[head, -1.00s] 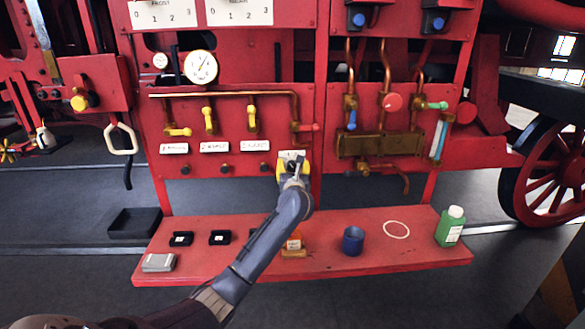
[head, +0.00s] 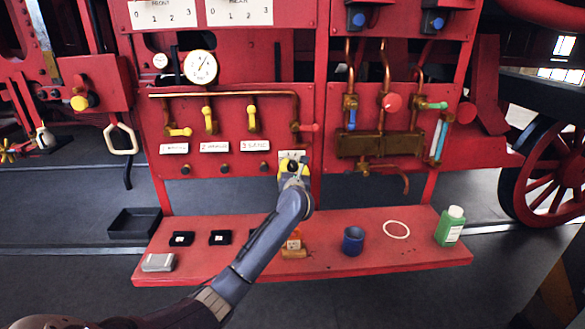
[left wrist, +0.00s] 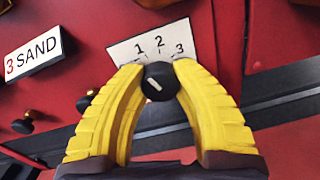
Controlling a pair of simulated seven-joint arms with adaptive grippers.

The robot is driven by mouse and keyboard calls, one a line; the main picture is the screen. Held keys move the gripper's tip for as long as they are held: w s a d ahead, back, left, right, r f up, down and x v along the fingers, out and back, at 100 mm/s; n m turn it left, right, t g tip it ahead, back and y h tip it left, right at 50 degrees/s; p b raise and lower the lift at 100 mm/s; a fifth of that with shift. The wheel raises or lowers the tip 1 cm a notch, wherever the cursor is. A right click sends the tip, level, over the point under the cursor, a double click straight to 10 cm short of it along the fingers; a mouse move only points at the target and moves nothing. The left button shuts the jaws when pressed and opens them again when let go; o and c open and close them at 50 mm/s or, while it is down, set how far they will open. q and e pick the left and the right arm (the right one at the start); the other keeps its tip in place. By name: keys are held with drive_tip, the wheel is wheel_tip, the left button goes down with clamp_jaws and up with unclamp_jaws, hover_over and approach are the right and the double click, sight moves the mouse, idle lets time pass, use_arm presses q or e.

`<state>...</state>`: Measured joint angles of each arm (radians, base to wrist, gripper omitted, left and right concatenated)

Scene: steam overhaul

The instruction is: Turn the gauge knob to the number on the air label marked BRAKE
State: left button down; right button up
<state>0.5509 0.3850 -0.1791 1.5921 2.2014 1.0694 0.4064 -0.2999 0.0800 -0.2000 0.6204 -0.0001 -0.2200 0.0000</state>
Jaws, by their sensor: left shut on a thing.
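The gauge knob (left wrist: 160,82) is a round black knob with a short slanted white mark, below the digits 1, 2 and 3 on a white scale plate (left wrist: 124,52). My left gripper (head: 292,167) is at the knob on the red panel. In the left wrist view its yellow fingers (left wrist: 160,78) are closed on both sides of the knob. Three white labels (head: 174,148), (head: 214,146), (head: 255,143) sit left of it. The rightmost reads 3 SAND in the left wrist view (left wrist: 33,56); I cannot read the other words surely. My right gripper is not in view.
A white round gauge (head: 200,67) stands above yellow valve levers (head: 210,120). A red shelf (head: 330,262) below carries a blue cup (head: 353,240), a green bottle (head: 450,226) and small black boxes (head: 219,238). Small black-and-brass knobs (head: 225,168) sit under the labels.

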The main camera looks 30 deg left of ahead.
use_arm(q)
drive_tip(key=c, duration=0.9)
unclamp_jaws()
drive_tip(key=v, duration=1.2)
drive_tip(key=shift+r, duration=0.1)
